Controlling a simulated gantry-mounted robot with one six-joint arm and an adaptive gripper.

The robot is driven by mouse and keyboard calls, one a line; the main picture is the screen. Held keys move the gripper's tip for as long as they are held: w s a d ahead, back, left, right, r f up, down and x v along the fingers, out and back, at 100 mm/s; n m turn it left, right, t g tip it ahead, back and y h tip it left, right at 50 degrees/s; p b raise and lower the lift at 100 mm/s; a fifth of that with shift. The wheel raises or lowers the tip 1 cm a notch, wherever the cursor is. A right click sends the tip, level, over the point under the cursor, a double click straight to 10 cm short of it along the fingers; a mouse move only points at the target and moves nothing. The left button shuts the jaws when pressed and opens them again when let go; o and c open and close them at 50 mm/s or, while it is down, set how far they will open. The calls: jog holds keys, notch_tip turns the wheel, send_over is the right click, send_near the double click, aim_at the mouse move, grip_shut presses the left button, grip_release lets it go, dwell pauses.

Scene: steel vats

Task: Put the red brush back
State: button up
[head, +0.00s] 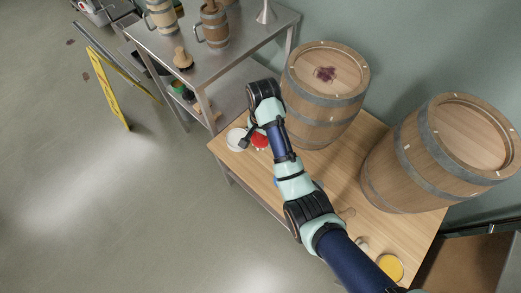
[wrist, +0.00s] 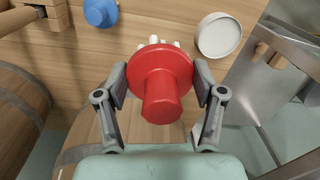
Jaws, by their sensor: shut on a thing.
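The red brush (wrist: 162,98) has a round head and a stubby handle that points toward the wrist camera. A little of its pale bristles shows past the far edge of the head. My gripper (wrist: 160,78) is shut on it, with one finger on each side of the head. In the head view the red brush (head: 260,141) shows beside my gripper, over the left end of the wooden table (head: 224,150). I cannot tell whether the bristles touch the tabletop.
A white round dish (head: 236,139) sits close by at the table's left end. A blue round object (wrist: 100,12) is on the table. Two barrels (head: 325,95) (head: 440,155) stand along the wall side. A steel bench (head: 215,60) with mugs is beyond. A yellow disc (head: 390,267) lies at the near end.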

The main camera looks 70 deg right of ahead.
notch_tip(320, 180, down, 20)
jog(key=b, duration=0.8)
jog(key=shift+b, duration=0.3)
jog(key=shift+r, duration=0.1)
jog(key=shift+w, duration=0.1)
jog(key=o, duration=1.2)
jog(key=shift+f, duration=0.2)
notch_tip(320, 180, up, 12)
jog(key=p, duration=0.5)
jog(key=shift+s+r+p, duration=0.2)
jog(key=shift+s+p, duration=0.05)
jog(key=shift+p, duration=0.05)
jog(key=shift+w+a, duration=0.1)
